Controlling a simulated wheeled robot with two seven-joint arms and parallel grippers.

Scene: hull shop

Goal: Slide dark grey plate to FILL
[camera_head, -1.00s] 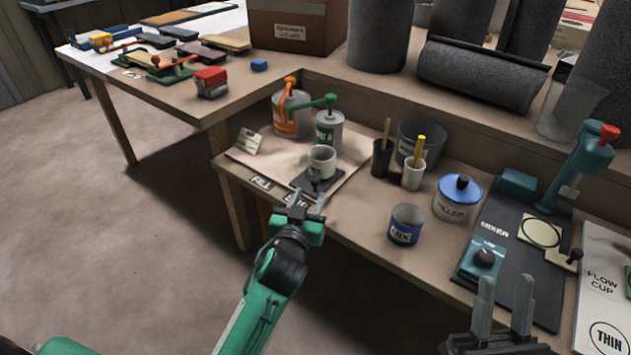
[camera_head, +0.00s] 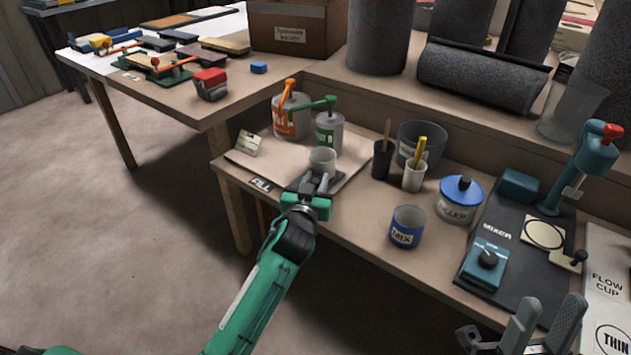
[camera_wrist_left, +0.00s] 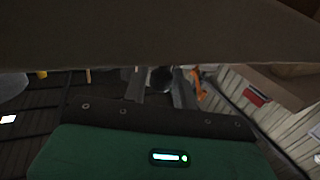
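The dark grey plate (camera_head: 297,182) lies on the light board at the bench's front edge, behind the left gripper, which hides most of it. A white cup (camera_head: 322,160) stands upright on it. The FILL label (camera_head: 261,185) is on the bench edge to the left of the plate. My left gripper (camera_head: 315,183) is at the plate's front edge. In the left wrist view, its fingers (camera_wrist_left: 160,88) are close on either side of a dark round knob (camera_wrist_left: 161,78) and appear closed on it. My right gripper (camera_head: 548,325) is open and empty at the lower right.
Two pump cans, one with an orange pump (camera_head: 291,115) and one with a green pump (camera_head: 329,133), stand behind the cup. A black pot (camera_head: 382,160), a white pot (camera_head: 414,177) and a MIX tin (camera_head: 407,227) stand to the right. The mixer (camera_head: 520,250) is further right.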

